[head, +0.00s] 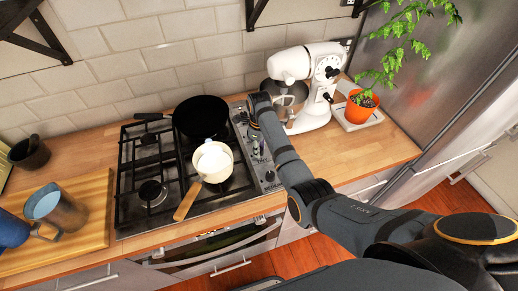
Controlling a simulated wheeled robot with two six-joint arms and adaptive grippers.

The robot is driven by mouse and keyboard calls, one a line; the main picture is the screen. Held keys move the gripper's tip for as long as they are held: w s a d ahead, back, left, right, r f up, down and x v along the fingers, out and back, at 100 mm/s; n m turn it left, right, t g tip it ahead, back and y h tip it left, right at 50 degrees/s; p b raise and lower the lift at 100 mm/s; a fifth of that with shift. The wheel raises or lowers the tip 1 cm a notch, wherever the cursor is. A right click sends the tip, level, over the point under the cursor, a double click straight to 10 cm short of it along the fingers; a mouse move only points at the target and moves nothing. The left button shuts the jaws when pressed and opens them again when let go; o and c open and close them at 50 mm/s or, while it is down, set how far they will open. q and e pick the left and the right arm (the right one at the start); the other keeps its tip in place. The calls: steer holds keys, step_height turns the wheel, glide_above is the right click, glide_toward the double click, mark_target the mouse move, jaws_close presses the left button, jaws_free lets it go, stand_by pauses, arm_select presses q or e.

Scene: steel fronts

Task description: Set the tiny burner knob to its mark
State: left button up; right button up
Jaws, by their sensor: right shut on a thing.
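The gas cooktop (128,214) is set in the wooden counter, with a strip of small knobs along its right side. One knob (268,176) shows near the front of the strip. My right arm reaches in from the lower right, its wrist over the back of the strip. My right gripper (254,145) points down at the knobs and is shut on a small knob there. The fingers and arm hide most of that knob, and its mark is too small to make out. My left gripper is out of view.
A black frying pan (201,112) and a cream saucepan (214,162) with a wooden handle stand on the burners. A white stand mixer (312,95) is close right of my wrist. A potted plant (361,101) stands further right. A cutting board (92,205) with mugs lies left.

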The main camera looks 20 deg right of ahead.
steer(key=shift+f+m, duration=0.3)
steer(key=shift+m, duration=0.6)
steer(key=o, duration=1)
step_height(320, 180, up, 8)
steer(key=p, duration=0.8)
steer(key=shift+f, duration=0.5)
